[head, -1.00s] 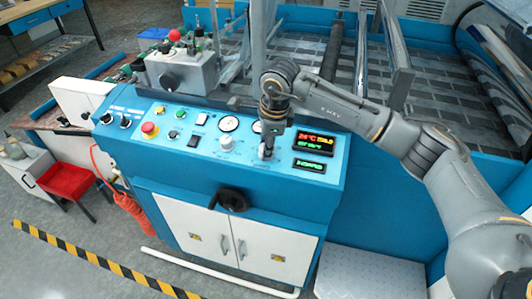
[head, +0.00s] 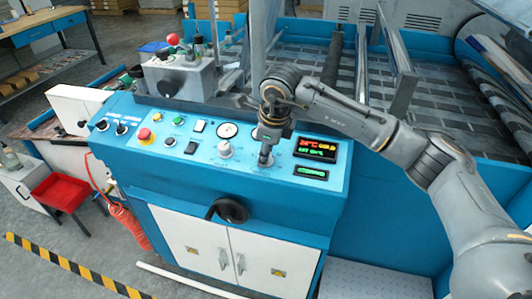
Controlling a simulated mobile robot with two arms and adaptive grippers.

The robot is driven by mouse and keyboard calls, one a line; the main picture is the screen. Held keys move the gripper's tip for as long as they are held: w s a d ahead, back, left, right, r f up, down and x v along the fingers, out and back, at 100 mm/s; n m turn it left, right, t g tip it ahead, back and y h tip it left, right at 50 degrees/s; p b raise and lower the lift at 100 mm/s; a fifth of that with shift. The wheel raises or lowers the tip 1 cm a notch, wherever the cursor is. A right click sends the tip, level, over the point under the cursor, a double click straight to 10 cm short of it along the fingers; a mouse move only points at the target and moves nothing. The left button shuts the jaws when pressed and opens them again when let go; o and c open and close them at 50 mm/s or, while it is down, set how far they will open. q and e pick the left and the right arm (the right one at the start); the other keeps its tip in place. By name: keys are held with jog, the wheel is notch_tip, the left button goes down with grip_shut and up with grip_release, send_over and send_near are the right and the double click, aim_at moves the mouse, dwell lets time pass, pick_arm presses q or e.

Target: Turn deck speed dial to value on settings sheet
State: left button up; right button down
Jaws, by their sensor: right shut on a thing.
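The blue control panel (head: 200,165) of the machine faces me. My right gripper (head: 265,158) points down at the panel, left of the lit display. It is shut on a dial, which its fingers mostly hide. The dial's mark and scale cannot be read. A pale knob (head: 225,149) stands just left of the gripper, untouched. The display (head: 316,149) shows red, yellow and green characters, too small to read surely. A smaller green readout (head: 311,172) sits below it. No settings sheet can be made out.
A red emergency button (head: 144,134) and switches are on the panel's left. A red stool (head: 62,190) stands at left. The rolls' deck lies behind.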

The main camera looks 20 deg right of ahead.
jog(key=c, duration=1)
grip_release()
jog(key=v, duration=1.2)
